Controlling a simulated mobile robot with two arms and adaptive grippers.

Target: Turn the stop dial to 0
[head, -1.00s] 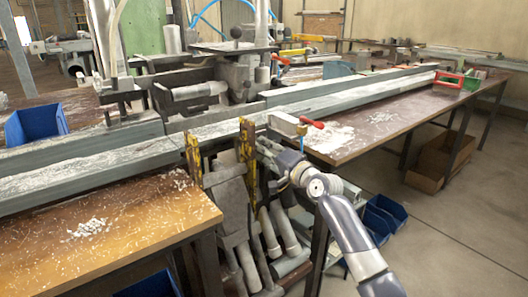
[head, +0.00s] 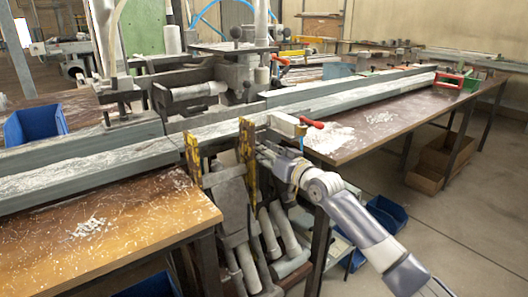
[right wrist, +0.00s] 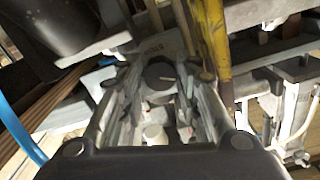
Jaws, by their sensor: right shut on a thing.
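The stop dial (right wrist: 160,71) is a dark round knob with a light line on its face, seen in the right wrist view. A pale plate with lettering (right wrist: 153,47) sits just beyond it; I cannot read the numbers. My right gripper (right wrist: 161,80) has its fingers on either side of the dial and is shut on it. In the head view my right gripper (head: 268,154) is beside the right yellow clamp post (head: 248,153), and the dial is hidden there. My left gripper is not in view.
The yellow-marked post also stands close to the fingers in the right wrist view (right wrist: 214,45). A red-handled clamp (head: 290,124) is above the gripper on the bench edge. Long grey profiles (head: 90,175) cross the bench. Blue bins (head: 385,214) sit low behind my arm.

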